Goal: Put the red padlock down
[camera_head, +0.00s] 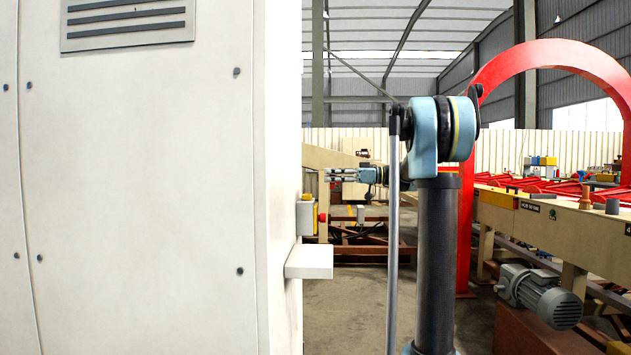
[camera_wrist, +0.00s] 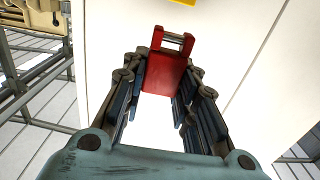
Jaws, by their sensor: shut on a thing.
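The red padlock (camera_wrist: 164,74) is between the fingers of my gripper (camera_wrist: 160,86) in the wrist view, its metal shackle pointing away from the palm. The fingers are shut on its sides. A white surface shows behind the padlock; I cannot tell whether they touch. In the head view my gripper (camera_head: 342,175) is beyond the white cabinet's right edge, fingers pointing left. The padlock cannot be made out there.
The large white cabinet (camera_head: 140,180) fills the left. A red arch (camera_head: 465,200) and a beige conveyor (camera_head: 540,217) stand at right.

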